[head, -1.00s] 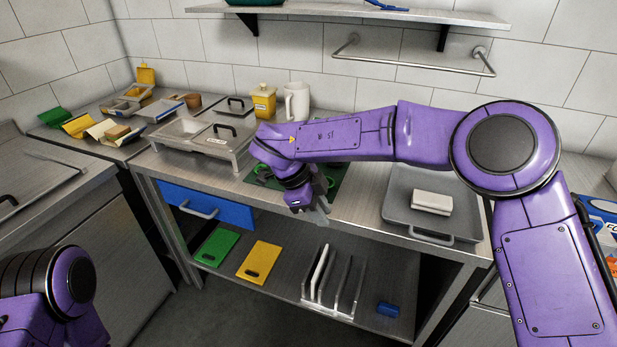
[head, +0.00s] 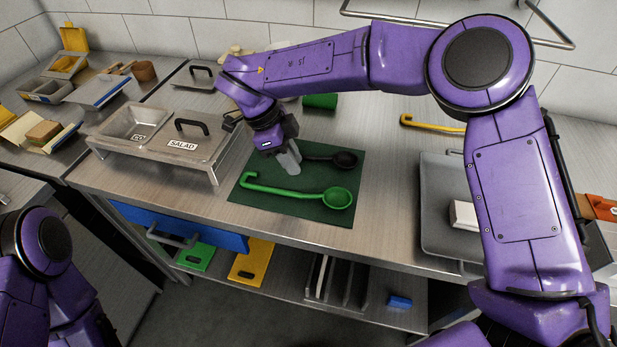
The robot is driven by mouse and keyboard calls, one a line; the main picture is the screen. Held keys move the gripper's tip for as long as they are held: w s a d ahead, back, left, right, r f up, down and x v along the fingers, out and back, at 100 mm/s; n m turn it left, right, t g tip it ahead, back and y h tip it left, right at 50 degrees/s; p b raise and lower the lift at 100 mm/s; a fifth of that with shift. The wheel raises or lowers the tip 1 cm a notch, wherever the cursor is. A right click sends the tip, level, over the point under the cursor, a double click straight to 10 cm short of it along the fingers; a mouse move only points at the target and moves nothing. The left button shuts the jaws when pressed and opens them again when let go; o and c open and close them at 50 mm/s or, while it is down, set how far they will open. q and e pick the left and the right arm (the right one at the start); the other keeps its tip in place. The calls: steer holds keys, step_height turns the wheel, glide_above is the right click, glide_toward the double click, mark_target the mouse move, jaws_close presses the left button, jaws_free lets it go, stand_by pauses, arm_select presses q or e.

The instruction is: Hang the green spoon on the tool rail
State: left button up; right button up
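The green spoon (head: 340,198) lies on a dark green mat (head: 318,214) on the counter, its hooked handle end to the left and its bowl to the right. A black spoon (head: 344,159) lies behind it on the same mat. My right gripper (head: 289,163) points down over the mat, behind the green spoon's handle and close to the black spoon's handle end. Whether its fingers are open or shut is unclear. The tool rail (head: 557,44) runs along the back wall, partly hidden by my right arm. My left gripper is out of view; only arm parts show at lower left.
A lidded salad container (head: 182,147) stands left of the mat. A grey tray (head: 438,205) with a white block (head: 463,215) lies to the right. A yellow hooked utensil (head: 430,124) and a green object (head: 320,101) lie farther back.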

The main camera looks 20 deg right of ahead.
steer(key=p, duration=0.1)
glide_above(313, 196)
steer(key=a, duration=0.2)
steer(key=f, duration=0.3)
steer(key=shift+s+d+f, duration=0.1)
steer(key=shift+d+f, duration=0.1)
steer(key=f, duration=0.1)
steer(key=w+f+p, duration=0.1)
steer(key=f, duration=0.1)
steer(key=d+f, duration=0.1)
steer(key=shift+w+f, duration=0.15)
steer(key=shift+f, duration=0.3)
steer(key=shift+s, duration=0.3)
steer(key=shift+s+r, duration=0.15)
steer(key=shift+r, duration=0.05)
steer(key=shift+c, duration=1)
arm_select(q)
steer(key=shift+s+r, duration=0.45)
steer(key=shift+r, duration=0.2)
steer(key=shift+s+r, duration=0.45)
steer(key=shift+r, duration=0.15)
arm_select(e)
jaws_close()
